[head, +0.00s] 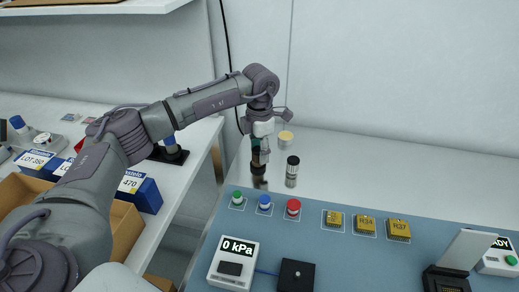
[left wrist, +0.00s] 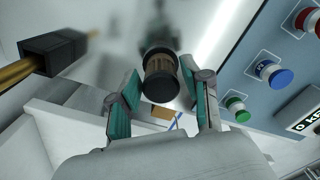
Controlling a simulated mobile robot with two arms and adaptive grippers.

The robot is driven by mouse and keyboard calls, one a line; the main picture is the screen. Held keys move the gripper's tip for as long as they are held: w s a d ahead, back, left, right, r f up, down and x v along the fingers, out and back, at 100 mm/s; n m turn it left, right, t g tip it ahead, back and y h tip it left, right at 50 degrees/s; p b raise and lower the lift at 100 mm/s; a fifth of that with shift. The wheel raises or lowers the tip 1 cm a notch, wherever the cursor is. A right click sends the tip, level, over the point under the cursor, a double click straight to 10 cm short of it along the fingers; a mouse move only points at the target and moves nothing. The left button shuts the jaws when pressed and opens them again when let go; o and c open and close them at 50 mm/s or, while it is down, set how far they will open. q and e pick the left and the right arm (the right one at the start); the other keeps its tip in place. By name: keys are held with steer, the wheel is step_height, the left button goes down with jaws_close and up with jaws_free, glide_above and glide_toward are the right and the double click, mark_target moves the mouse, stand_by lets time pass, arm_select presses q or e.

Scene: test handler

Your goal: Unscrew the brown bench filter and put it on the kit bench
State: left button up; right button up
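The brown filter (left wrist: 162,77) shows in the left wrist view as a short brown cylinder with black ends, between the fingertips of my left gripper (left wrist: 161,88). Clear gaps show on both sides of it, so the teal-padded fingers stand open around it and do not seem to touch it. My right gripper is in neither view.
A black-topped cylinder (head: 292,171) stands right of my left gripper, with a yellow-topped piece (head: 285,138) behind. Green (head: 238,198), blue (head: 265,202) and red (head: 293,207) buttons lie in front. A black block with a brass rod (left wrist: 50,54) is beside the filter. A 0 kPa gauge (head: 234,262) stands nearer.

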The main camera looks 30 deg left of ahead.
arm_select(q)
steer(key=m+b, duration=0.1)
steer(key=m, duration=0.3)
steer(key=shift+s, duration=0.1)
steer(key=m+b, duration=0.1)
steer(key=m, duration=0.5)
steer(key=shift+s+m, duration=0.1)
steer(key=shift+m, duration=0.2)
steer(key=m+b, duration=0.1)
steer(key=m, duration=0.4)
steer(key=shift+s+m, duration=0.1)
steer(key=shift+m, duration=0.2)
steer(key=m, duration=0.3)
steer(key=shift+m+b, duration=0.3)
steer(key=m, duration=0.3)
steer(key=shift+s, duration=0.1)
steer(key=c, duration=0.8)
steer(key=n, duration=0.3)
steer(key=shift+r+n, duration=0.1)
steer(key=shift+n, duration=0.2)
steer(key=n+p, duration=0.1)
steer(key=n, duration=0.3)
